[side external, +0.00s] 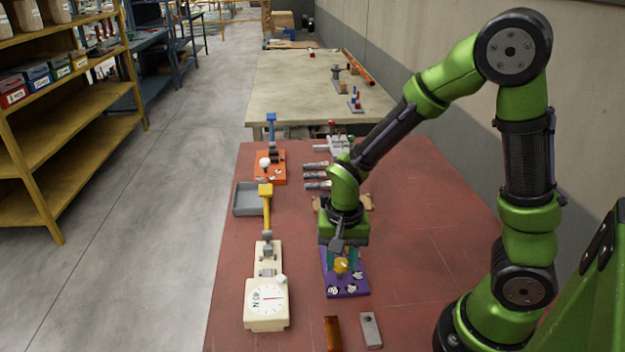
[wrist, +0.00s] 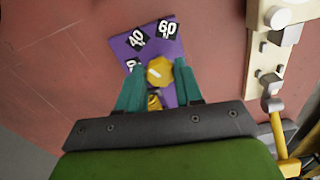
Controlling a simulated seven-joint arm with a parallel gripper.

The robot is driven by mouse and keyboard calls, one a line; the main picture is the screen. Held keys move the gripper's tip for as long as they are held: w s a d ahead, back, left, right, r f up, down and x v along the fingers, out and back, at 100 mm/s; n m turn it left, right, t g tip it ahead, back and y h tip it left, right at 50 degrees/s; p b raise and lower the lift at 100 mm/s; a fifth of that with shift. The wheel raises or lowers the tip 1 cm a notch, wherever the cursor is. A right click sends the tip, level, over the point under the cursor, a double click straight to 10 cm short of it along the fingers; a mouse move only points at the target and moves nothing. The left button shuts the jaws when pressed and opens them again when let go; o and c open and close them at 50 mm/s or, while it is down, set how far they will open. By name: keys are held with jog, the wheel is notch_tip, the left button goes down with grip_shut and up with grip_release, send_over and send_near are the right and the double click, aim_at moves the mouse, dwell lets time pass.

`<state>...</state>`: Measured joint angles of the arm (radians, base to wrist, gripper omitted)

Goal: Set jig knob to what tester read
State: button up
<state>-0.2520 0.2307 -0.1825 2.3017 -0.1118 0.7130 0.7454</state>
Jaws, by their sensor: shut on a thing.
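The purple jig (side external: 352,284) lies on the red table, with white-on-black number labels on its plate. The wrist view shows the jig plate (wrist: 170,48) with labels 40 and 60, and a third label partly hidden by a finger. Its yellow knob (side external: 341,266) also shows in the wrist view (wrist: 159,70) with a short white mark, whose exact aim I cannot tell. My gripper (wrist: 160,78) points down with teal fingers on both sides of the knob, shut on it. The cream tester (side external: 266,315) stands left of the jig; its dial text looks like 40 N, small and sideways.
An orange lever device (side external: 270,168) and a grey tray (side external: 247,199) stand behind the tester. A brown block (side external: 332,334) and a grey block (side external: 371,330) lie at the front. The table's right side (side external: 420,225) is clear beside my arm.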

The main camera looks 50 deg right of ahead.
aim_at(340, 262)
dwell(0.5)
jog(key=o, duration=1)
jog(key=shift+o, duration=0.2)
jog(key=shift+r, duration=0.1)
notch_tip(340, 262, up, 17)
jog(key=s+r+n+t+y, duration=0.2)
jog(key=s+n+t, duration=0.4)
jog(key=t, duration=0.1)
jog(key=shift+a+r, duration=0.4)
jog(key=shift+a, duration=0.05)
